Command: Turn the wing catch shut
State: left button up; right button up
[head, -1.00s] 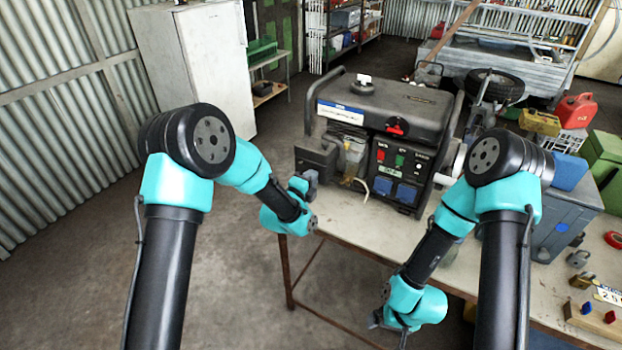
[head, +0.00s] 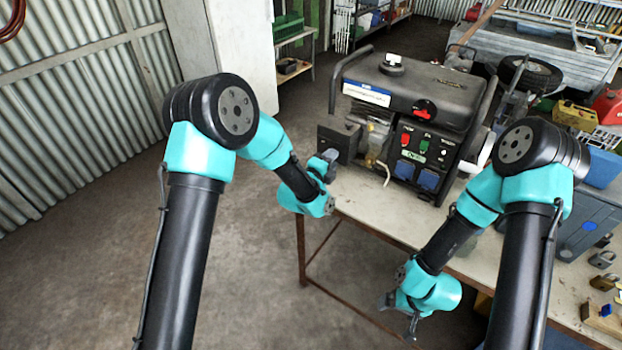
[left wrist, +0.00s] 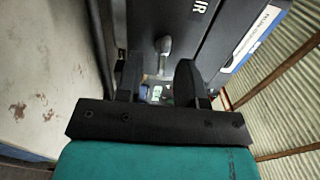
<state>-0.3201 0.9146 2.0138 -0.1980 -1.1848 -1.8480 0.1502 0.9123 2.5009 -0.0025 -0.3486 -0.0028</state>
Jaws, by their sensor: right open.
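A black generator (head: 425,105) stands on the bench, with a dark cover (head: 338,143) at its left end. In the left wrist view, a small grey metal lever, apparently the wing catch (left wrist: 164,48), shows on the dark housing near letters reading "IR". My left gripper (head: 330,160) is just in front of the cover. In the left wrist view its fingers (left wrist: 158,78) are apart, with the catch beyond the gap between them; I see no contact. The catch is not clear in the head view. My right gripper (head: 398,318) is open and empty, low by the bench's front edge.
The bench (head: 375,210) has clear room in front of the generator. A grey-blue box (head: 575,225), padlocks (head: 603,259) and a wooden block (head: 603,318) are to the right. Open floor lies left of the bench.

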pick_arm(q)
jog(key=v, duration=1.6)
jog(key=shift+s, duration=0.25)
jog(key=shift+a+f, duration=0.1)
jog(key=s+a+f+n+g+y, duration=0.2)
jog(key=s+a+f+n+g, duration=0.15)
jog(key=f+n, duration=0.35)
jog(key=s+a+f+n+g+y, duration=0.25)
jog(key=a+f+n, duration=0.25)
jog(key=f, duration=0.3)
jog(key=s+a+f+n+g, duration=0.3)
jog(key=s+f+n+g, duration=0.1)
jog(key=s+n, duration=0.3)
jog(key=s+a+f+n+g, duration=0.3)
jog(key=s+f+n+g, duration=0.1)
jog(key=s+f+n, duration=0.2)
jog(key=shift+s+f+n+g+y, duration=0.3)
jog(key=shift+s+n+y, duration=0.05)
jog(key=shift+s+n, duration=0.15)
jog(key=shift+a, duration=0.15)
